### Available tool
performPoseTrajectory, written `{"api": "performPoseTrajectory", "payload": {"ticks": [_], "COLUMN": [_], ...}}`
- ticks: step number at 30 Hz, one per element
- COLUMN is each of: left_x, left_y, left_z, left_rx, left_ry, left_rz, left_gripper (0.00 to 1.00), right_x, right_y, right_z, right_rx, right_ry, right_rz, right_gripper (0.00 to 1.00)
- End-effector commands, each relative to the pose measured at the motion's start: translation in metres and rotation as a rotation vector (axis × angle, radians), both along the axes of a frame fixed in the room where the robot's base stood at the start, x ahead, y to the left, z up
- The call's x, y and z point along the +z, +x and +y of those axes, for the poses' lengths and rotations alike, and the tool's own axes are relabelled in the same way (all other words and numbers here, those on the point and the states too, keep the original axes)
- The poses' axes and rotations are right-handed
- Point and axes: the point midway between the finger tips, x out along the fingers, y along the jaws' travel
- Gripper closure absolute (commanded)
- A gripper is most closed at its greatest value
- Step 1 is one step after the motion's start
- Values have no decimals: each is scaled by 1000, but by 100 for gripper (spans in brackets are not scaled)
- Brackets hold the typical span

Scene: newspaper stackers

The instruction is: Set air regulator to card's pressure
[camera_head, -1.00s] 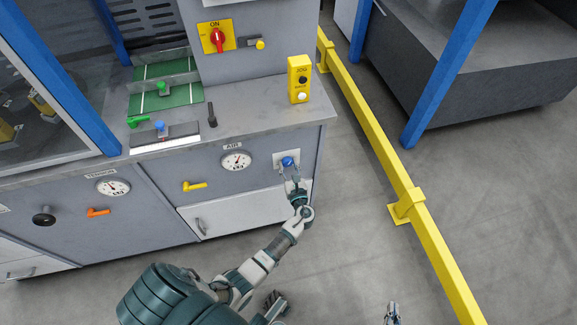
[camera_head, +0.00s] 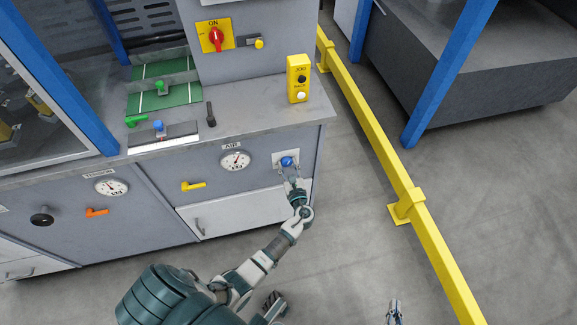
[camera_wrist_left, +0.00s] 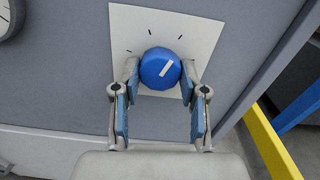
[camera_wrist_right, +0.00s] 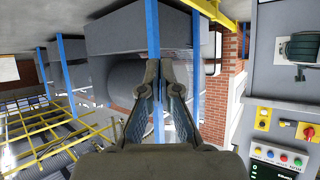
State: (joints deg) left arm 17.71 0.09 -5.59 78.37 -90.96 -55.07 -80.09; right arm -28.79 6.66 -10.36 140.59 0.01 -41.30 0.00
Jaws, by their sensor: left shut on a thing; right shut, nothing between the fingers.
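The blue regulator knob (camera_head: 287,161) sits on a pale plate on the machine's grey front panel. My left gripper (camera_head: 289,172) reaches it from below. In the left wrist view the fingers are shut on the sides of the blue knob (camera_wrist_left: 160,68); its white mark points to the upper right, and tick marks show on the white plate (camera_wrist_left: 205,30). The round AIR gauge (camera_head: 235,160) is left of the knob; its needle is too small to read exactly. My right gripper (camera_head: 394,306) is shut and empty, low in the head view, over the floor. I cannot make out a card.
A yellow lever (camera_head: 194,186) is under the gauge, and a white drawer (camera_head: 240,212) is below. An orange lever (camera_head: 97,212) and second gauge (camera_head: 112,187) are further left. A yellow rail (camera_head: 385,165) stands right, with open floor between.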

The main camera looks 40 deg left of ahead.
Motion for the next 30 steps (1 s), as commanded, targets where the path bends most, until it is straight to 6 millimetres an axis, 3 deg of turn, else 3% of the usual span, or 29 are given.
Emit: {"api": "performPoseTrajectory", "payload": {"ticks": [18, 30], "left_x": [-1, 0], "left_y": [2, 2], "left_z": [-2, -2], "left_rx": [-5, -6], "left_ry": [-244, -283], "left_rz": [-286, -329], "left_gripper": [92, 92], "right_x": [38, 46], "right_y": [25, 28], "right_z": [14, 16], "right_rx": [7, 7], "right_ry": [83, 96], "right_rz": [-290, -337], "right_gripper": [100, 100]}}
